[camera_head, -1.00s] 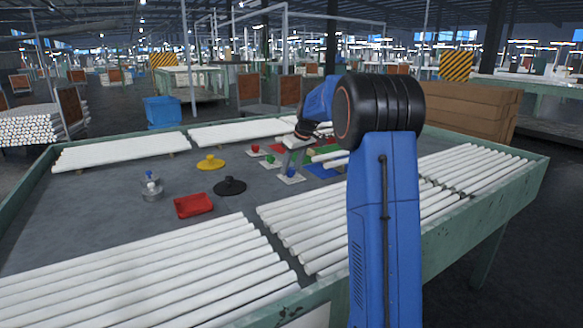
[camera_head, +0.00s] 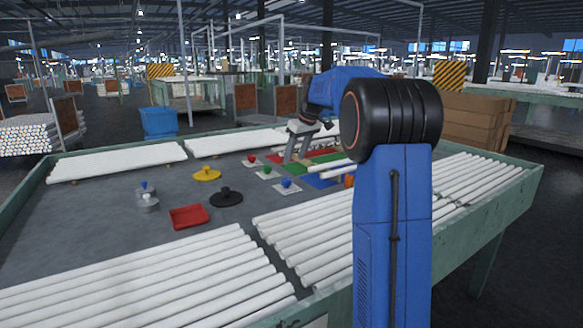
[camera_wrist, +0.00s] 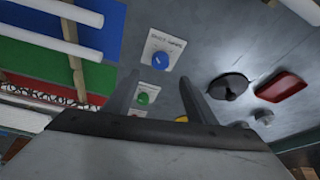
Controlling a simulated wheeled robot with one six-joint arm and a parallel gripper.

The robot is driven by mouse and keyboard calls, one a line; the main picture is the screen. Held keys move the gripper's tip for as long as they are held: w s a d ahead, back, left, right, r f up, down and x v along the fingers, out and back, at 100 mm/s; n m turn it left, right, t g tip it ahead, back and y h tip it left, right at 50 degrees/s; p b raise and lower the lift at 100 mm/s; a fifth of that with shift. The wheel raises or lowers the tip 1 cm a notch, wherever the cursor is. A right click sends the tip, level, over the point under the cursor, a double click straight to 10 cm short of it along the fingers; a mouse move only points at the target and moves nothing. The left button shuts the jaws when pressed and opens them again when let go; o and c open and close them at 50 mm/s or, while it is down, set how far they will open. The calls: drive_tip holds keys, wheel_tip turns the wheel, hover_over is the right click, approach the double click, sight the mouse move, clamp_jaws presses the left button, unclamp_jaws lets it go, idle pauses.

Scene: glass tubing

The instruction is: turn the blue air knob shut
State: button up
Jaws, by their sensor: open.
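A blue knob (camera_head: 286,184) stands on a small white plate near the middle of the table. In the wrist view the blue knob (camera_wrist: 160,60) shows on its labelled plate, beyond my fingertips; the small print is not readable. My gripper (camera_head: 296,160) is open, its fingers pointing down behind the blue knob, near the green mat. In the wrist view my gripper (camera_wrist: 158,88) has its two fingers apart with nothing held between them. The fingers are apart from the blue knob.
A green knob (camera_head: 266,170) and a red knob (camera_head: 251,158) stand on plates beside it. A yellow knob (camera_head: 207,174), black disc (camera_head: 226,198), red tray (camera_head: 188,217) and grey cylinder (camera_head: 147,202) lie left. White tubes (camera_head: 130,280) cover the front.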

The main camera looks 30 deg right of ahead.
drive_tip(key=v, duration=0.6)
drive_tip(key=shift+r, duration=0.25)
drive_tip(key=shift+s, duration=0.15)
